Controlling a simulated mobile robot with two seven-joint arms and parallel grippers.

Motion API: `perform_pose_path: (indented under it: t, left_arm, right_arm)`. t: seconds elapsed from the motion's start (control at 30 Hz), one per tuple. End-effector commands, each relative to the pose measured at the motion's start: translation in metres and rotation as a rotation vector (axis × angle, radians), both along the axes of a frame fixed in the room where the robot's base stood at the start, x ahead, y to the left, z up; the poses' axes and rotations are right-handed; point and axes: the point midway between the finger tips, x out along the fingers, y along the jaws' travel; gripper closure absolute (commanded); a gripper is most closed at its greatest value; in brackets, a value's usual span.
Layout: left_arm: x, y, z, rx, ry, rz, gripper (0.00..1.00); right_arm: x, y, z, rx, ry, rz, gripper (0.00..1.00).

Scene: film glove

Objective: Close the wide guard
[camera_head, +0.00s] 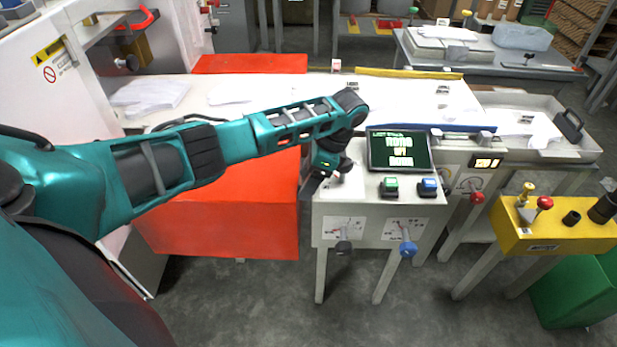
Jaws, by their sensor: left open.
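A wide orange-red panel (225,215), which looks like the wide guard, hangs at the front of the white machine bed, left of the control stand. My left arm crosses in front of its upper part, so I cannot tell if it is open or closed. My left gripper (318,184) is open, points down, and is over the left end of the control stand, near the panel's right edge. It is small in the view, and I see nothing held in it. My right gripper is not in view.
The control stand (340,208) has a screen (399,151), green (389,186) and blue (427,187) buttons, and knobs on its front. A yellow box (560,237) with a red knob stands at right, near a green bin (575,295). The front floor is clear.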

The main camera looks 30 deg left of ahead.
Motion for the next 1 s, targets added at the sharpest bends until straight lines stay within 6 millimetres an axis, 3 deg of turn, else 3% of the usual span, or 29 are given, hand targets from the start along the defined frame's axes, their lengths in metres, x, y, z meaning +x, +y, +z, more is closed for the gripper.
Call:
perform_pose_path:
  t: [0.17, 0.4, 0.6, 1.0]
  left_arm:
    - [0.008, -0.008, 0.023, -0.003, -0.006, -0.002, 0.32]
    - [0.021, -0.023, 0.073, -0.002, -0.005, -0.001, 0.32]
    - [0.030, -0.033, 0.108, 0.000, -0.002, 0.000, 0.32]
    - [0.034, -0.037, 0.117, -0.001, -0.001, 0.000, 0.32]
  right_arm:
    - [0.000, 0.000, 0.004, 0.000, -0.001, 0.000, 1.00]
    - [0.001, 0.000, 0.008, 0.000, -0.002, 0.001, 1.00]
    - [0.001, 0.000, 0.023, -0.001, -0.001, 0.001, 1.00]
    - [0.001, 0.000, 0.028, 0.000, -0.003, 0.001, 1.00]
